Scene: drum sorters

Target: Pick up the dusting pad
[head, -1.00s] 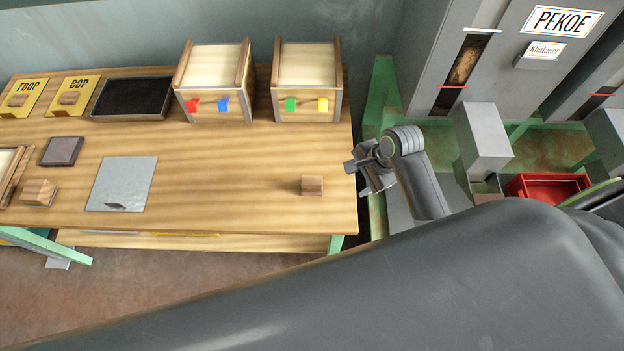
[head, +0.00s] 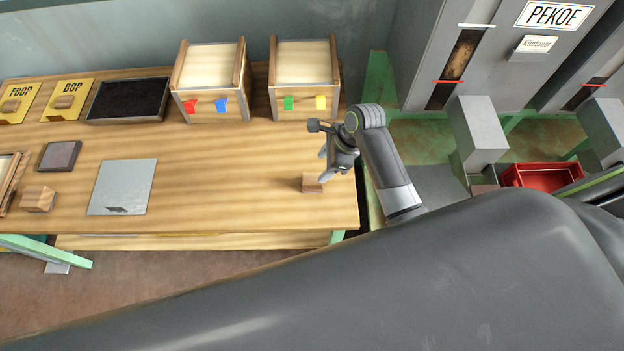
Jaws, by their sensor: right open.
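A small wooden block (head: 311,184), which may be the dusting pad, sits on the wooden table (head: 230,170) near its front right corner. My right gripper (head: 324,165) is open, just above and behind this block, with its fingers pointing down at it. One finger overlaps the block's right side in the picture; I cannot tell whether they touch. Nothing is between the fingers that I can see. My left gripper is not in view.
A metal plate (head: 123,185), a dark flat block (head: 60,156) and another wooden block (head: 38,199) lie to the left. Two wooden boxes (head: 210,85) (head: 305,80) and a black tray (head: 128,100) stand behind. A red bin (head: 545,178) is right of the table.

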